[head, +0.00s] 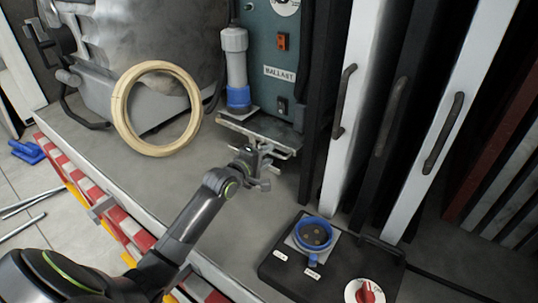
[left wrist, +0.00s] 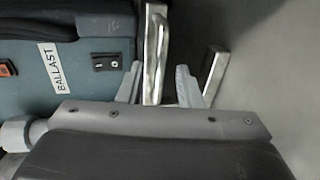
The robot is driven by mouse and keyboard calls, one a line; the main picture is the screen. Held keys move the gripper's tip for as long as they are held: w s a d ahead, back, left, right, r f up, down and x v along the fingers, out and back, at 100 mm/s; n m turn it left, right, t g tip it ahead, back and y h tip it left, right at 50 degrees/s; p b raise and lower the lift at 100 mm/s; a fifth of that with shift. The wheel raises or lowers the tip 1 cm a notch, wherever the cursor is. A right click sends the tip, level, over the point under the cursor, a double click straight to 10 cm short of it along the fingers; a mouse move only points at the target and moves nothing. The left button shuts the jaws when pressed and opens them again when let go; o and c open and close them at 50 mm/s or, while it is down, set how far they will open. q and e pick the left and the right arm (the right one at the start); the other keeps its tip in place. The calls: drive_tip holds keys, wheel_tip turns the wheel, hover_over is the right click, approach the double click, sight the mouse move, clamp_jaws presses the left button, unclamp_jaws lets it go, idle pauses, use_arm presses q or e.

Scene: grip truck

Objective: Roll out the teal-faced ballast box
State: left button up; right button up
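The teal-faced ballast box (head: 262,45) stands at the back centre, its front bearing a "BALLAST" label, an orange switch and a dark switch. A metal bar (head: 262,132) runs across low at its front. My left gripper (head: 262,168) is at this bar, near its right part. In the left wrist view, the teal face (left wrist: 55,100) is at left and the metal bar (left wrist: 154,60) lies between the two fingers of my left gripper (left wrist: 160,90). The fingers are spread, with a gap visible on the right side of the bar. My right gripper is not in view.
A white-and-blue cylinder (head: 235,65) stands left of the teal face. A pale ring (head: 117,105) leans on a grey case (head: 100,82). Upright panels with handles (head: 345,98) stand close at right. A black control box (head: 275,268) with a red knob (head: 366,292) is at front right.

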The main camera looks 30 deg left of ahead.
use_arm(q)
drive_tip(key=shift+w+d+f, duration=0.1)
drive_tip(key=shift+w, duration=0.5)
drive_tip(key=shift+c, duration=0.4)
clamp_jaws()
